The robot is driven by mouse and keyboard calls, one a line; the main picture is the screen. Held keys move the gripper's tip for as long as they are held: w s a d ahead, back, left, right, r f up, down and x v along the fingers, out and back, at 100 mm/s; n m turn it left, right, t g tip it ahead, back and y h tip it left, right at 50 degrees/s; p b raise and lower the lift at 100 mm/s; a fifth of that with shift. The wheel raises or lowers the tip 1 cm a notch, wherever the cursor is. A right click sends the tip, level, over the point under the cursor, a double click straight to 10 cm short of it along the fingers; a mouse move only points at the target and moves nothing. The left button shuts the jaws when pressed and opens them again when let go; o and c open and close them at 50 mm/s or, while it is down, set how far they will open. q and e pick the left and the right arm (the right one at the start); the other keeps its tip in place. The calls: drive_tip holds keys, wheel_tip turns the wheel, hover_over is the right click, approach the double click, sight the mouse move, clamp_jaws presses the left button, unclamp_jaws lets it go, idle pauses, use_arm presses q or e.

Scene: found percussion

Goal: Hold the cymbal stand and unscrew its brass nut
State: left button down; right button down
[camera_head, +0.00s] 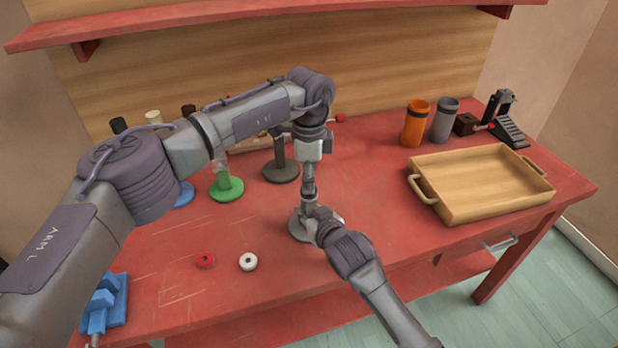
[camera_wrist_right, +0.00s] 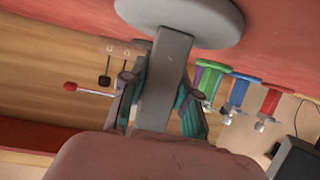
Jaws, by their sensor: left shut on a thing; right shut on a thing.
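The cymbal stand has a round grey base (camera_head: 298,229) on the red table and stands upright. Its grey post (camera_wrist_right: 165,85) fills the middle of the right wrist view, which shows the scene upside down. My right gripper (camera_head: 312,213) is shut on this post, one finger on each side, above the base. My left gripper (camera_head: 309,184) points straight down over the top of the stand, just above my right one, and is shut there. The brass nut is hidden between its fingers; I cannot see its threads or how high it sits.
A dark stand (camera_head: 281,171) and a green-based stand (camera_head: 227,188) are behind to the left. A red ring (camera_head: 204,260) and white ring (camera_head: 248,262) lie front left. A wooden tray (camera_head: 462,217), orange cup (camera_head: 416,126) and grey cup (camera_head: 442,125) are at right.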

use_arm(q)
drive_tip(key=shift+r, duration=0.2)
idle(0.4)
drive_tip(key=shift+r, duration=0.95)
drive_tip(key=shift+r, duration=0.1)
drive_tip(key=shift+r, duration=1.9)
use_arm(e)
drive_tip(key=c, duration=0.8)
unclamp_jaws()
